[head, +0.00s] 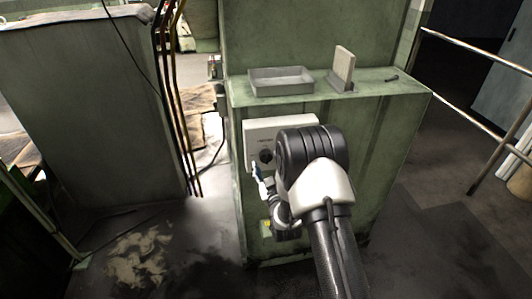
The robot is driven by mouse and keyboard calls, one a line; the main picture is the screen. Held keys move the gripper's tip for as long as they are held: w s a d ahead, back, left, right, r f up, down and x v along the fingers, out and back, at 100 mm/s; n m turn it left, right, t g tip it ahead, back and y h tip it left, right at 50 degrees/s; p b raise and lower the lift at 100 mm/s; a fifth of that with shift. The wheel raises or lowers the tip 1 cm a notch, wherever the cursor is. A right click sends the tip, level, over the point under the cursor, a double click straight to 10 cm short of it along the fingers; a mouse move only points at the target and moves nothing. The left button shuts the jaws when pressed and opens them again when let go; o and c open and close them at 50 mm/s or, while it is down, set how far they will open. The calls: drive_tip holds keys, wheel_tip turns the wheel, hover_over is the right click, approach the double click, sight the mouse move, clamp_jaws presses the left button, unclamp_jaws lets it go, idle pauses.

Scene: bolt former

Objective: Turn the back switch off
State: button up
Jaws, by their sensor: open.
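A pale switch box (256,131) is fixed to the front of the green cabinet, partly hidden behind my arm. A dark round knob (266,156) shows on its face, with small unreadable lettering above it. I cannot tell which way the knob points. My gripper (257,171) is open, at the lower left of the box, just below and left of the knob. It is small and partly covered by my arm, and I cannot tell whether it touches the box. Nothing shows in it.
The green cabinet (375,150) carries a grey tray (281,90), an upright pale block (344,66) and a small dark item (391,78) on top. Dark pipes (172,100) stand to the left. A metal railing (480,60) is at right. Floor (430,230) at lower right is clear.

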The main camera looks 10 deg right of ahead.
drive_tip(key=w, duration=0.2)
drive_tip(key=shift+w, duration=0.35)
drive_tip(key=m+p, duration=0.2)
drive_tip(key=m, duration=0.1)
drive_tip(key=shift+r, duration=0.2)
drive_tip(key=m+p, duration=0.2)
drive_tip(key=shift+m, duration=0.4)
drive_tip(key=shift+f+m+b, duration=0.35)
drive_tip(key=shift+m+b, duration=0.45)
drive_tip(key=shift+b, duration=0.15)
drive_tip(key=shift+m+b, duration=0.3)
drive_tip(key=shift+m, duration=0.3)
drive_tip(key=shift+r+m+b, duration=0.15)
drive_tip(key=shift+m+b, duration=0.3)
drive_tip(key=shift+m, duration=0.75)
